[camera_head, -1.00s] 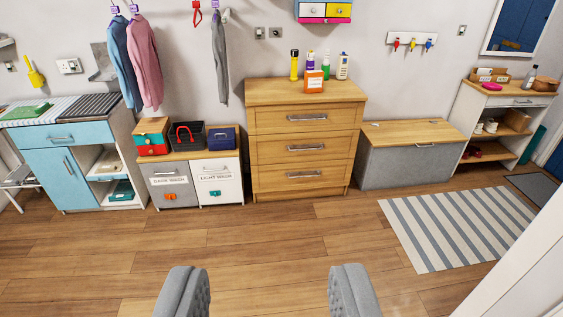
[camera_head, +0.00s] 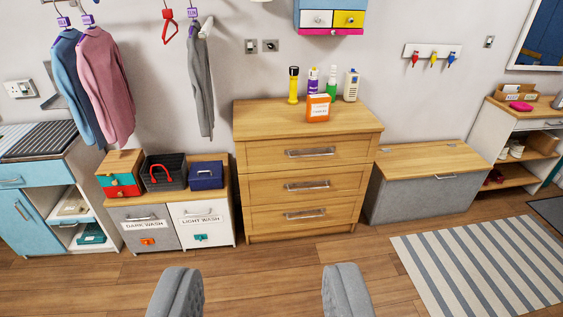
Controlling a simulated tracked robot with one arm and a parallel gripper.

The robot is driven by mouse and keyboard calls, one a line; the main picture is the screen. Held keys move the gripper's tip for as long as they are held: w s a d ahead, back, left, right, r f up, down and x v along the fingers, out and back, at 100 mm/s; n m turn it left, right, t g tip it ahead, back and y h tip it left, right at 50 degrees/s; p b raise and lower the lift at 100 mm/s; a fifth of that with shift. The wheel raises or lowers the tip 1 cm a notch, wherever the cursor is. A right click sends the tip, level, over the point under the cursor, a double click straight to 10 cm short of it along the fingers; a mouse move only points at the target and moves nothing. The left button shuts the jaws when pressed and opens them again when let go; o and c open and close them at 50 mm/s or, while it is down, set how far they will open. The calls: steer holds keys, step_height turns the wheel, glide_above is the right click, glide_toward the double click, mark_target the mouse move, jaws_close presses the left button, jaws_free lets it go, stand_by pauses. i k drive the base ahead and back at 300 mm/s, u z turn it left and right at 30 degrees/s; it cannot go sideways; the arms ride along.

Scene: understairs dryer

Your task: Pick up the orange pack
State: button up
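The orange pack (camera_head: 318,108) is a small upright box with a white label. It stands on top of the wooden chest of drawers (camera_head: 306,150), toward the front right of the top. Several bottles stand just behind it, including a yellow one with a black cap (camera_head: 293,86), a purple and white one and a green one. A pale container (camera_head: 351,86) is to its right. My gripper (camera_head: 261,295) is open and empty at the bottom of the view, with its two grey fingers wide apart. It is well short of the chest.
Wooden floor (camera_head: 240,278) is clear in front of the chest. Left of it are laundry bins (camera_head: 170,222) with baskets on top. A grey bench box (camera_head: 425,182) and striped rug (camera_head: 480,265) are on the right. A small coloured drawer unit (camera_head: 330,17) hangs above the chest.

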mark_target(318, 107)
steer(key=z, duration=0.05)
steer(key=i, duration=1.3)
steer(key=z, duration=0.2)
steer(key=i, duration=2.3)
steer(key=z, duration=0.15)
